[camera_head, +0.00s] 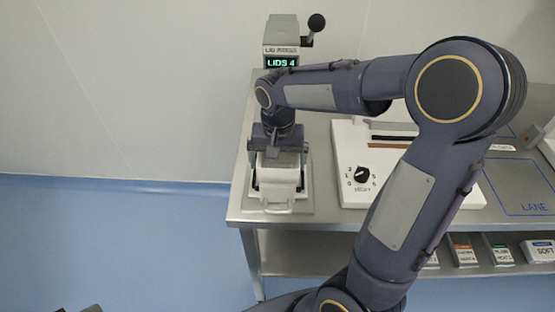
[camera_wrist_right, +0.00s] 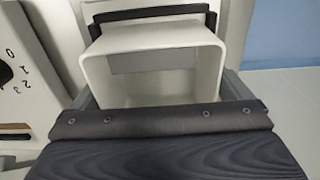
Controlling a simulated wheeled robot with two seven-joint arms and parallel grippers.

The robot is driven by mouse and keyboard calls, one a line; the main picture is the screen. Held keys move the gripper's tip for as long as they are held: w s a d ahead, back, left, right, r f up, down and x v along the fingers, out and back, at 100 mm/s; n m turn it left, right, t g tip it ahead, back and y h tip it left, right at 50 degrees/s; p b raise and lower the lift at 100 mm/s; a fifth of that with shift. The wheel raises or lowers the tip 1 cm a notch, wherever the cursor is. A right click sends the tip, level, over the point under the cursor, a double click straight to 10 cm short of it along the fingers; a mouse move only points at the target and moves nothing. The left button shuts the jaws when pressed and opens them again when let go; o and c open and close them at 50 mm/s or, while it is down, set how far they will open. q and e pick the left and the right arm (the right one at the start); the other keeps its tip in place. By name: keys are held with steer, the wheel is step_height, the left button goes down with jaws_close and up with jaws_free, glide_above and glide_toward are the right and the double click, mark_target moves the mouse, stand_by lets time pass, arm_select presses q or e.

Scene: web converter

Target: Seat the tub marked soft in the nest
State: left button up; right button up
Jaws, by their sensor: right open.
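A white open tub (camera_head: 278,178) sits at the press on the left end of the steel table. No marking on it can be read. It also shows in the right wrist view (camera_wrist_right: 155,38), its hollow facing the camera. I cannot tell whether it is fully down in the nest, whose floor is hidden. My right gripper (camera_head: 277,150) is open at the tub, pointing down. In the wrist view its grey fingers stand at either side of the tub; contact cannot be told. Only a dark sliver, perhaps my left gripper (camera_head: 92,308), shows at the bottom left.
The lid press head (camera_head: 282,38) has a lever and a display reading "LIDS 4". A white unit with a black dial (camera_head: 362,174) stands to the right. A blue outlined lane (camera_head: 525,185) lies far right. Labelled boxes, one marked SOFT (camera_head: 542,250), sit on the lower shelf.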

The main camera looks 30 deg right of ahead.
steer(key=shift+s+f, duration=0.35)
steer(key=shift+f, duration=0.35)
steer(key=shift+d+r+p, duration=0.1)
steer(key=shift+r+p, duration=0.35)
steer(key=shift+r, duration=0.05)
step_height(320, 180, up, 12)
steer(key=s+a+f+n+t+y, duration=0.2)
steer(key=s, duration=0.6)
steer(key=s+a+f+n+t+y, duration=0.1)
steer(key=s+a+f+n+t, duration=0.1)
steer(key=s, duration=0.6)
steer(key=shift+s+f+n+t+y+p, duration=0.2)
steer(key=shift+f+n+t+y+p, duration=0.2)
steer(key=shift+f+t, duration=0.35)
